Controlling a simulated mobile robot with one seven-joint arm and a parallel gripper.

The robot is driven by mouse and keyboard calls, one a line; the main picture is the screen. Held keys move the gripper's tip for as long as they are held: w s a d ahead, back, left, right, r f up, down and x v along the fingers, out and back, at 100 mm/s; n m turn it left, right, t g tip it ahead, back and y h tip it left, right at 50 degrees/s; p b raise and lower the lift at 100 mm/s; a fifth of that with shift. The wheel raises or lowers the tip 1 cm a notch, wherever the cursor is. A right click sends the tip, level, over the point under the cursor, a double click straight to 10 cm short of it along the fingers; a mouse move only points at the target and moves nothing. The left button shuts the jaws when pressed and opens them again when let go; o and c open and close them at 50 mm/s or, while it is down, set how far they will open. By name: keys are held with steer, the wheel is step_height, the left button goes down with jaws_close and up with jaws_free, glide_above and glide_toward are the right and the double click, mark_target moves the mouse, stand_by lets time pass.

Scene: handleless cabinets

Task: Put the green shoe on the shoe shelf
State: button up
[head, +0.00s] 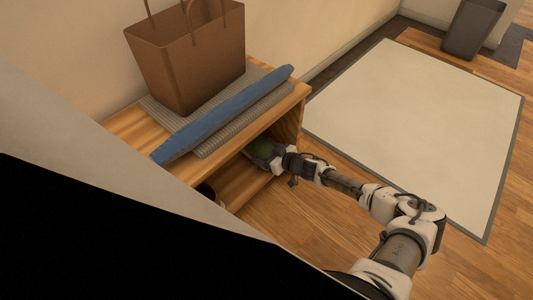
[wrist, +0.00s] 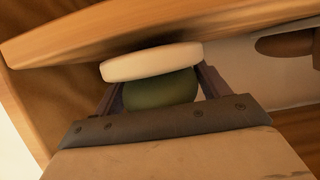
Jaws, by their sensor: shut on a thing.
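The green shoe (wrist: 160,90) with its pale sole (wrist: 150,62) is between the two fingers of my gripper (wrist: 158,88) in the wrist view. My gripper is shut on it. In the head view the green shoe (head: 263,150) shows as a small dark green patch at the open front of the wooden shoe shelf (head: 243,186), under its top board. My gripper (head: 268,153) reaches into the opening from the right. The fingertips and much of the shoe are hidden in the head view. In the wrist view a wooden board (wrist: 130,35) runs close beside the sole; I cannot tell whether they touch.
A brown bag (head: 190,55) and a rolled blue mat (head: 225,113) lie on top of the shelf over a grey woven cloth (head: 245,122). A dark object (head: 207,192) sits lower in the shelf. A pale rug (head: 420,125) and a grey bin (head: 472,28) are to the right.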

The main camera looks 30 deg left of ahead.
steer(key=shift+f, duration=0.45)
steer(key=o, duration=1.2)
steer(key=shift+o, duration=0.2)
steer(key=shift+d, duration=0.1)
steer(key=p+v, duration=0.5)
steer(key=v, duration=0.8)
steer(key=shift+d, duration=0.35)
steer(key=shift+s, duration=0.1)
